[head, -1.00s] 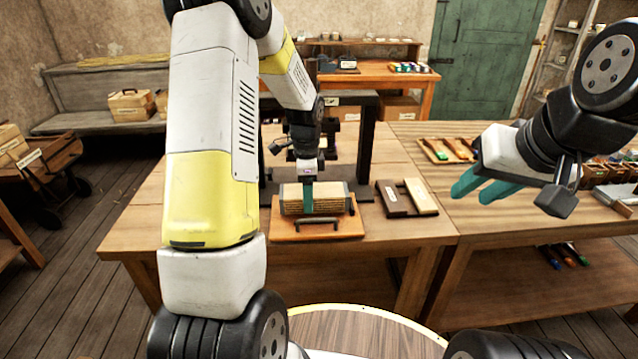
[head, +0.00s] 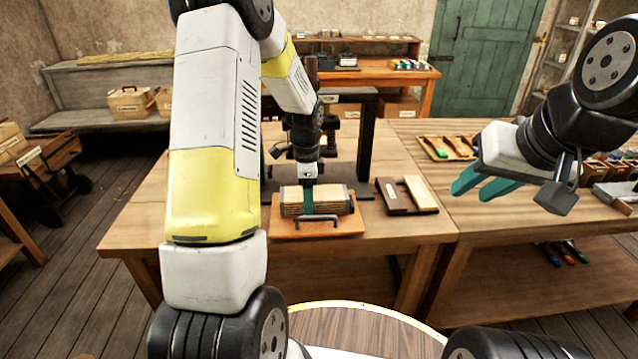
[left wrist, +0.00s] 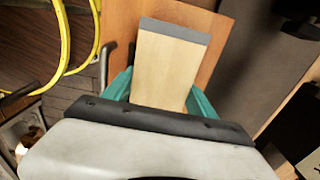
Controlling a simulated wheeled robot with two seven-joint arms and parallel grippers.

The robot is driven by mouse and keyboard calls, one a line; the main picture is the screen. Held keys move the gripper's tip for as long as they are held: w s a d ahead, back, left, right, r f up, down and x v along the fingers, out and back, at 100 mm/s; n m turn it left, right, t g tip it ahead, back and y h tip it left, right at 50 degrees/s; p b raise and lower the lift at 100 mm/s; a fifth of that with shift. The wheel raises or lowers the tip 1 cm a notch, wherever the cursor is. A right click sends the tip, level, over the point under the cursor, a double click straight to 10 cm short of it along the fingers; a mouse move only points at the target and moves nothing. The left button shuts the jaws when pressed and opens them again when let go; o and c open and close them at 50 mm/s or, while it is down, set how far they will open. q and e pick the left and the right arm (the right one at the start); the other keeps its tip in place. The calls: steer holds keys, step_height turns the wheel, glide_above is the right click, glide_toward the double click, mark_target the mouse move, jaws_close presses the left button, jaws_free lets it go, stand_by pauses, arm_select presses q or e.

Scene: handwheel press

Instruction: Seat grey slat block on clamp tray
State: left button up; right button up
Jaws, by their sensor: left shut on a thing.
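The grey slat block (head: 333,200), pale slatted wood with grey at its ends, is over the clamp tray (head: 286,230), an orange-brown board with a dark bar handle at its front. My left gripper (head: 309,207) is shut on the block from above, with teal fingers either side of it. In the left wrist view the block's pale top with a grey end strip (left wrist: 170,65) is between the fingers, with the tray (left wrist: 216,50) beneath. I cannot tell whether the block touches the tray. My right gripper (head: 480,190) is open and empty above the right table.
The dark press frame (head: 367,140) stands behind the tray, partly hidden by my left arm. A dark and pale slatted piece (head: 408,196) lies right of the tray. A wooden tray with coloured items (head: 452,148) and small bins are further right. The front table edge is clear.

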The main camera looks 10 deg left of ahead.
arm_select(q)
steer(key=shift+f, duration=0.25)
steer(key=o, duration=1.9)
steer(key=shift+o, duration=0.2)
steer(key=shift+r, duration=3.95)
steer(key=shift+r, duration=0.1)
steer(key=s+d+r+n+t, duration=0.25)
steer(key=s+r+n, duration=0.45)
steer(key=s+r, duration=0.55)
steer(key=s+r+n+t+h, duration=0.1)
steer(key=s+r+n+t, duration=0.1)
steer(key=s, duration=0.3)
steer(key=s+d+r+n+t+h, duration=0.1)
steer(key=s+r+n, duration=0.2)
steer(key=s+n, duration=0.2)
steer(key=shift+s+d+t, duration=0.2)
steer(key=shift+s+t, duration=0.15)
steer(key=shift+s, duration=0.3)
